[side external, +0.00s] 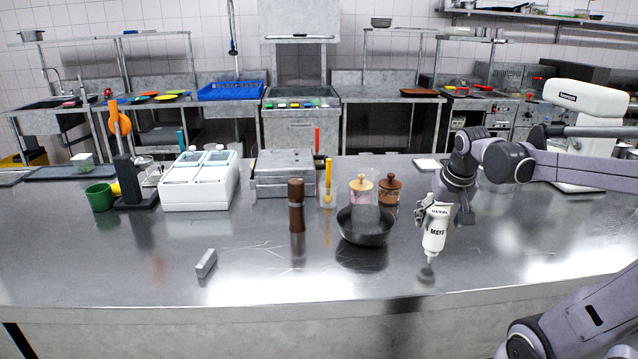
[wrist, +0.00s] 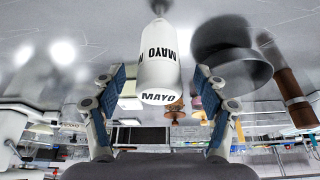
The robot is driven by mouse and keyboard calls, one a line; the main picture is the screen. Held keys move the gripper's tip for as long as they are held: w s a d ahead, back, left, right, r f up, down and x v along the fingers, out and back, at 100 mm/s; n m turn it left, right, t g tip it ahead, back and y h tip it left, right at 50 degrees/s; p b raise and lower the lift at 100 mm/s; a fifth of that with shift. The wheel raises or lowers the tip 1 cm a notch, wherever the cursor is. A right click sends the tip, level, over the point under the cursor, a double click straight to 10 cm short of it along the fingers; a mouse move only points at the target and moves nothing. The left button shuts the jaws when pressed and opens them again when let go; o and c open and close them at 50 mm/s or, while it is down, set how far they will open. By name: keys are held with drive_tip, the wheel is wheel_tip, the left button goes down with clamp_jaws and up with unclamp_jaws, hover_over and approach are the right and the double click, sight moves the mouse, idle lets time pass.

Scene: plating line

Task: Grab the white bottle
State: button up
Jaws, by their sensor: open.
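The white bottle (side external: 435,230), marked "MAYO", is nozzle-down over the front right of the steel counter. I cannot tell whether its nozzle touches the counter. In the wrist view the bottle (wrist: 159,70) is between the two blue-padded fingers, with its nozzle toward the top of the picture. My gripper (side external: 443,212) is at the bottle's upper part in the side view. My gripper (wrist: 160,80) is open in the wrist view, with a visible gap between the bottle and each finger. The far side of the bottle is hidden.
A dark pan (side external: 365,228) lies left of the bottle, with a brown pepper mill (side external: 297,206) farther left. Two wooden-lidded jars (side external: 361,190) (side external: 390,190) stand behind the pan. A grey block (side external: 206,263) lies at the front left. The counter's front middle is clear.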

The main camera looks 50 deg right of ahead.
sight(436, 231)
drive_tip(key=shift+s+x, duration=0.2)
drive_tip(key=shift+x, duration=2.15)
drive_tip(key=shift+a, duration=0.15)
drive_tip(key=c, duration=0.9)
